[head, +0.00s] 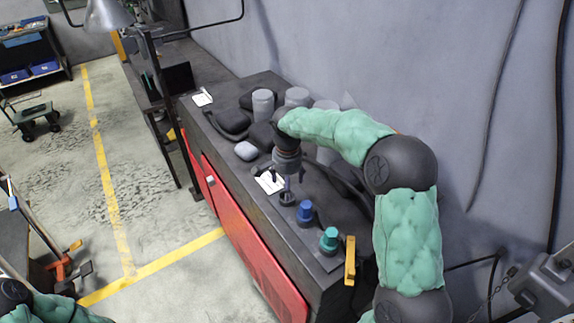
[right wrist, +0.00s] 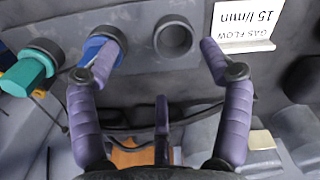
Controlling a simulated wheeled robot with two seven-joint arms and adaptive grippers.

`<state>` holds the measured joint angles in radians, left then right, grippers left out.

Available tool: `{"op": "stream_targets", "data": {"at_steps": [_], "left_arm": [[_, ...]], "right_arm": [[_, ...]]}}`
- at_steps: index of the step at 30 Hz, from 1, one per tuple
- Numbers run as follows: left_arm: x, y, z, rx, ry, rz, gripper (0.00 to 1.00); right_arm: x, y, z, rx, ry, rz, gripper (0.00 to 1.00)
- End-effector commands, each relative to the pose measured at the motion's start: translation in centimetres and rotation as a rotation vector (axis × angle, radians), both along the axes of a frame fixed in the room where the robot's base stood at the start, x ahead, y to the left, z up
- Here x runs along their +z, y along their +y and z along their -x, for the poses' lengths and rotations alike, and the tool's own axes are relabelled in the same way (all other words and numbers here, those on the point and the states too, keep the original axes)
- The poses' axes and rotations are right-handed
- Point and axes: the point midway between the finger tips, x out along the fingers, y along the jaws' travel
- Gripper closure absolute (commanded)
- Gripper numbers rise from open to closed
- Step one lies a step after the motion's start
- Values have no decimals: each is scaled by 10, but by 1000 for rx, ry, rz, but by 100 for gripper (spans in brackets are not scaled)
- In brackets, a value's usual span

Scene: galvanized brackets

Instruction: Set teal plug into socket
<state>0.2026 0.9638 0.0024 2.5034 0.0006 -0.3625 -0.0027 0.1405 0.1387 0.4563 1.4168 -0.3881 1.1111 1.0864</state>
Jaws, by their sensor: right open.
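The teal plug (head: 329,238) stands in a dark ring near the front right end of the dark bench top. It also shows at the left edge of the right wrist view (right wrist: 24,76). A blue plug (head: 305,210) sits in the ring beside it, and it shows in the right wrist view (right wrist: 104,50). An empty round socket (right wrist: 174,37) lies in line with both. My right gripper (head: 287,188) is open and empty, above the panel. In the right wrist view its fingers (right wrist: 156,55) lie either side of the empty socket, the left fingertip overlapping the blue plug. My left gripper is out of view.
A white gas flow label (right wrist: 245,25) is beside the empty socket. Grey cylinders (head: 263,103) and dark rounded items (head: 232,121) crowd the back of the bench. A yellow bar (head: 350,262) stands at the bench's right end. The wall (head: 370,60) rises behind.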

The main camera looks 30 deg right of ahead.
Motion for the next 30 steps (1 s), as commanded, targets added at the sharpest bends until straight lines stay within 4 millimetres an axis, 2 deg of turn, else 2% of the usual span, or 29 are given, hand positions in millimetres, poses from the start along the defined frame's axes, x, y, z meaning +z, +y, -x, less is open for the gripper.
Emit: {"op": "stream_targets", "data": {"at_steps": [5,11,12,21,30], "left_arm": [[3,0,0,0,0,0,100],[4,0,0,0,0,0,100],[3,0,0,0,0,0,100],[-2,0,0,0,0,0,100],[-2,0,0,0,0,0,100]], "right_arm": [[-25,-9,-17,-2,4,0,21],[-59,-10,-18,0,4,0,21],[-47,-11,-20,-1,-7,2,21],[5,-10,-20,1,-4,1,21],[43,-10,-20,0,-1,0,21]]}}
